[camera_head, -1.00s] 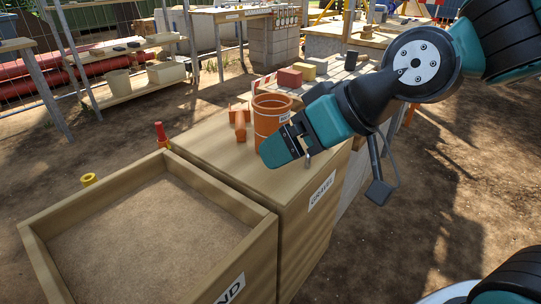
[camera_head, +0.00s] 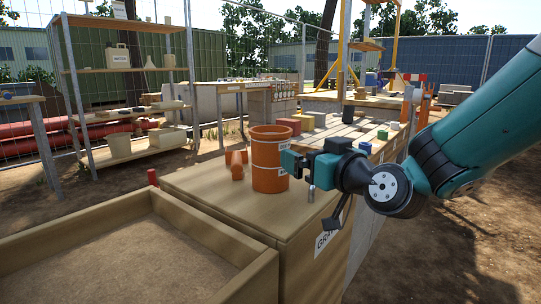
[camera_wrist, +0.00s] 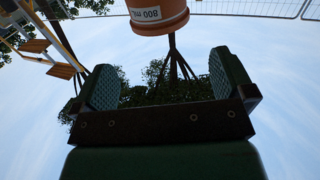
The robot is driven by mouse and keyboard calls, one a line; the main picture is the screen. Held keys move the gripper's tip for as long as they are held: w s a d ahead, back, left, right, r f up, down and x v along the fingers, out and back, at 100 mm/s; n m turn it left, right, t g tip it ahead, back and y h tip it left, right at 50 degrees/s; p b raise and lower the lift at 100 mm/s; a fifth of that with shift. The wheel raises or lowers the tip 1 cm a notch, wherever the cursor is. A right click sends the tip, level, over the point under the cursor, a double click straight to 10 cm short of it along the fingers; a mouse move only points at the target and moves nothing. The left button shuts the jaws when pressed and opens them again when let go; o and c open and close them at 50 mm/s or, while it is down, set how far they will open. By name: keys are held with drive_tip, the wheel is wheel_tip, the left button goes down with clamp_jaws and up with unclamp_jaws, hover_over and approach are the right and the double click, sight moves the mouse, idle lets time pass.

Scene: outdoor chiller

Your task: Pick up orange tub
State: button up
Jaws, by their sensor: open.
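The orange tub (camera_head: 265,168) stands upright on the wooden top of the gravel box (camera_head: 215,205), with white labels on its side. My gripper (camera_head: 291,162) is at the tub's right side in the head view, roughly level and close to it; whether it touches cannot be told there. In the wrist view the two green fingers (camera_wrist: 166,80) are spread with nothing between them. The tub also shows in the wrist view (camera_wrist: 158,18), beyond the fingertips at the top edge, with an "800 mL" label.
Small orange pipe pieces (camera_head: 237,166) stand just left of the tub. A small metal post (camera_head: 311,193) stands right of it. The open sand box (camera_head: 120,250) is in front. Coloured blocks (camera_head: 303,122) lie on a slatted table behind.

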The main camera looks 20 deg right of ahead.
sight(280, 140)
drive_tip(key=p+x, duration=0.7)
drive_tip(key=p, duration=0.1)
drive_tip(key=shift+w+r, duration=0.25)
drive_tip(key=shift+w, duration=0.15)
drive_tip(key=shift+w+a+f+p, duration=0.2)
drive_tip(key=shift+w+p, duration=0.35)
drive_tip(key=shift+w, duration=0.15)
drive_tip(key=p+x, duration=0.1)
drive_tip(key=p, duration=0.1)
drive_tip(key=p+x, duration=0.1)
drive_tip(key=p, duration=0.1)
drive_tip(key=p+x, duration=0.1)
drive_tip(key=x, duration=0.1)
drive_tip(key=shift+w+r+p, duration=0.1)
drive_tip(key=shift+r+p, duration=0.3)
drive_tip(key=shift+w+f+p, duration=0.3)
drive_tip(key=shift+w+f, duration=0.05)
drive_tip(key=shift+w, duration=0.1)
drive_tip(key=shift+r, duration=0.15)
drive_tip(key=c, duration=0.9)
